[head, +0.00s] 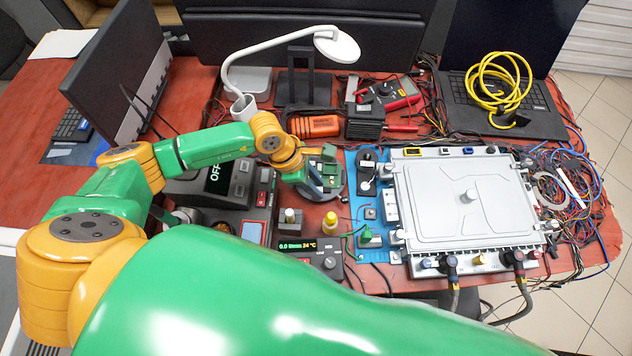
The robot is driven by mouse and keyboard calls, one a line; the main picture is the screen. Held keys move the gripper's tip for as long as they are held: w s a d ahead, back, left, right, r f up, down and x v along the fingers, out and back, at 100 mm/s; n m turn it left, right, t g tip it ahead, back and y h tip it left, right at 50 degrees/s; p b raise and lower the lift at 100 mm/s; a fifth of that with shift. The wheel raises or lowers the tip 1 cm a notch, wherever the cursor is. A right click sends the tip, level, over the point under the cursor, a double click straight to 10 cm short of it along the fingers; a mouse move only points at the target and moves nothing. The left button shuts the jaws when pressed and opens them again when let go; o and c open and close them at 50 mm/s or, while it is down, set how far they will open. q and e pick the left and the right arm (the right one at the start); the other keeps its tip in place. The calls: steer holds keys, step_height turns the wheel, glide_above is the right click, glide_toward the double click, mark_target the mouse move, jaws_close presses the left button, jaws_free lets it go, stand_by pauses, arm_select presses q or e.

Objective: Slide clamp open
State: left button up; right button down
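My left arm comes in from the left, and its gripper (325,178) is over the table's middle, left of the blue mat. Its fingers are seen from above and do not show clearly, so I cannot tell whether they are open. A silver metal box (470,190) lies to the right. Two dark hoses with black connectors, a left one (451,268) and a right one (516,262), are at its front edge. I cannot pick out a clamp with certainty. A unit with a flow and temperature display (297,245) stands in front of the gripper. My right gripper is not in view.
A blue mat (360,212) holds small parts beside the box. A white lamp (335,45), a red multimeter (390,95), and a laptop with a coiled yellow cable (497,90) are behind. Tangled wires (575,190) crowd the right edge. My large green arm link covers the front.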

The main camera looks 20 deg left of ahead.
arm_select(q)
jaws_close()
stand_by(1.1)
